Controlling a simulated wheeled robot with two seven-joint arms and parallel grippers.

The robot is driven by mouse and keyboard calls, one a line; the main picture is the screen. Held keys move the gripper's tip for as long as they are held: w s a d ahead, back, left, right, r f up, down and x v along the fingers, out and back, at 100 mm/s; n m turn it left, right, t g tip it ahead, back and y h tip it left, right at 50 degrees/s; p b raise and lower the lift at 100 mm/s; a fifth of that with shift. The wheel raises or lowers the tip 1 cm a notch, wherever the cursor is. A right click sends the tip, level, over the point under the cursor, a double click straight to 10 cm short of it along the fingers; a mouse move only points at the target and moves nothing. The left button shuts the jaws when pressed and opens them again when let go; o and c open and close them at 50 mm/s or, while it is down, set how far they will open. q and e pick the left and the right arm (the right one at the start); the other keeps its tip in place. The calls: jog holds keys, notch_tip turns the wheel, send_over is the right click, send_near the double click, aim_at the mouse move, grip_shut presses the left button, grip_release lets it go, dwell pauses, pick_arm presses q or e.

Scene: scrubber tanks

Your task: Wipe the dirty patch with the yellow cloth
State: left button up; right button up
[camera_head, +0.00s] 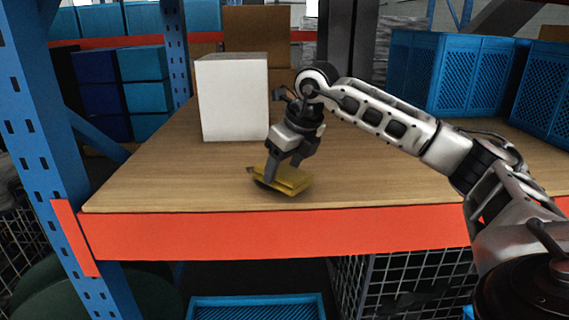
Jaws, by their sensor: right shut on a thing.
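The yellow cloth (292,181) is at the front middle of the wooden shelf top (160,182), close to the orange front beam. My right gripper (279,176) is shut on the cloth and points down at it. The cloth looks slightly tilted, and I cannot tell whether all of it touches the wood. A dark spot shows at the cloth's lower left edge; I cannot tell whether it is dirt or shadow. No other dirty patch is clearly visible. My left gripper is not in view.
A white box (232,98) stands just behind and left of my right gripper. Blue crates (452,75) stand at the back right. A blue upright (62,150) and the orange beam (280,233) bound the shelf. The wood left of the cloth is clear.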

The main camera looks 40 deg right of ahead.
jog(key=shift+f+b, duration=0.3)
jog(key=shift+f, duration=0.15)
dwell(0.6)
jog(key=shift+f+b, duration=0.45)
jog(key=shift+f, duration=0.15)
jog(key=shift+r, duration=0.1)
